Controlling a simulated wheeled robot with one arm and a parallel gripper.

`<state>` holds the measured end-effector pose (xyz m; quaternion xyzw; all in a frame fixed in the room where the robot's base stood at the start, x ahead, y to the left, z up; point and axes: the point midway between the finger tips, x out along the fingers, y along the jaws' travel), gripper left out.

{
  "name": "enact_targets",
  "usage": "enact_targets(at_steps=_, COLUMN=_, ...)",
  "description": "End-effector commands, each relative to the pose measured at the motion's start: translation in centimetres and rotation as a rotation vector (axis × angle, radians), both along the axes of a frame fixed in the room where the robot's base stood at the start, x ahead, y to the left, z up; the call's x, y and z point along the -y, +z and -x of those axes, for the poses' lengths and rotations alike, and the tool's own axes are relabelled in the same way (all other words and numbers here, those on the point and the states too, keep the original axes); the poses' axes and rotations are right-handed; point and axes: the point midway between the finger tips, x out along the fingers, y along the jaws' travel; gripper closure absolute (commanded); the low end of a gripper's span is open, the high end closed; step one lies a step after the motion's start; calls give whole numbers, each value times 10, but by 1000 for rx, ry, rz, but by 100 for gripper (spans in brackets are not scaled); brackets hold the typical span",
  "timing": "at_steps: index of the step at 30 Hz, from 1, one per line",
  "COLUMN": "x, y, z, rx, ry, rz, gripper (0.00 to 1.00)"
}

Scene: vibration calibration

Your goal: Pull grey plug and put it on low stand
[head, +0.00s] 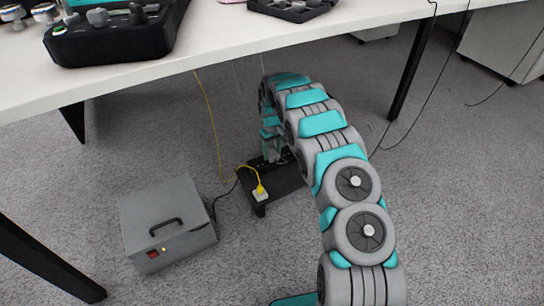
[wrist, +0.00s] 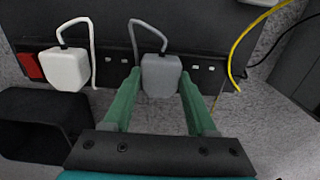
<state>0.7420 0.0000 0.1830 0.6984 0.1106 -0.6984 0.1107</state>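The grey plug (wrist: 161,75) sits in a black power strip (wrist: 204,72) in the wrist view, with a grey cord looping from its top. My gripper (wrist: 160,78) has its two green fingers on either side of the plug. A small gap shows at the left finger; the right fingertip is at the plug's edge, and I cannot tell whether it touches. The low stand (head: 284,190) is a small black table on the floor under the desk in the head view. My arm hides part of it, and the grey plug does not show there.
A white plug (wrist: 66,69) and a red switch (wrist: 29,66) are left of the grey plug. A yellow cable (wrist: 236,62) hangs at right. A grey box (head: 166,222) stands on the floor left of the stand.

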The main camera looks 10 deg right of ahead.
Motion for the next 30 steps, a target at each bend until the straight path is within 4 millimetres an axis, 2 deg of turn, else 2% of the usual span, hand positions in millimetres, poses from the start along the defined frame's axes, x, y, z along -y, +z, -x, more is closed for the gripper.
enact_targets(at_steps=2, x=0, y=0, z=0, rx=0, ry=0, rz=0, gripper=54)
enact_targets(at_steps=13, x=0, y=0, z=0, rx=-1, ry=0, rz=0, gripper=95)
enact_targets(at_steps=30, x=0, y=6, z=0, rx=-1, ry=0, rz=0, gripper=97)
